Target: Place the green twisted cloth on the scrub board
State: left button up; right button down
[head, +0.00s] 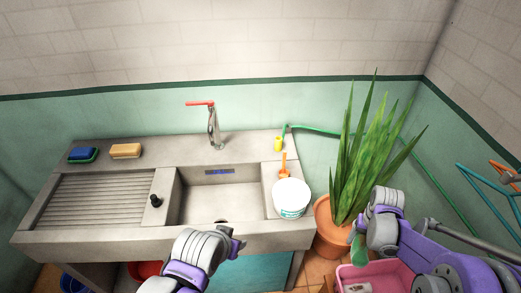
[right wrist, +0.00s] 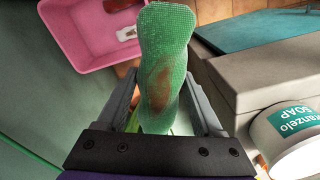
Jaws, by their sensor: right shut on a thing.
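The green twisted cloth (right wrist: 162,70) stands up between the fingers of my right gripper (right wrist: 160,85) in the right wrist view, with a brown stain on its middle. In the head view a bit of the cloth (head: 357,247) shows beside my right gripper (head: 366,236), right of the sink and above the pink tub. The ribbed scrub board (head: 105,200) is the left part of the concrete sink unit, and it is bare. My left gripper (head: 232,243) is in front of the basin; its fingers are not clear.
A white soap bucket (head: 291,198) stands on the sink's right side, beside a potted plant (head: 330,225). A blue brush (head: 82,154) and a yellow sponge (head: 125,150) lie behind the board. A black knob (head: 155,200) stands at its right edge. The pink tub (head: 375,277) is low.

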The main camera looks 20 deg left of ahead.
aim_at(93, 209)
jog(key=k+j+u, duration=0.2)
jog(key=j, duration=0.15)
jog(key=k+j+u, duration=0.15)
jog(key=j, duration=0.2)
jog(key=j+u, duration=0.5)
jog(key=j, duration=0.8)
jog(key=i+j+u, duration=0.4)
jog(key=i+l, duration=0.05)
jog(key=l, duration=0.05)
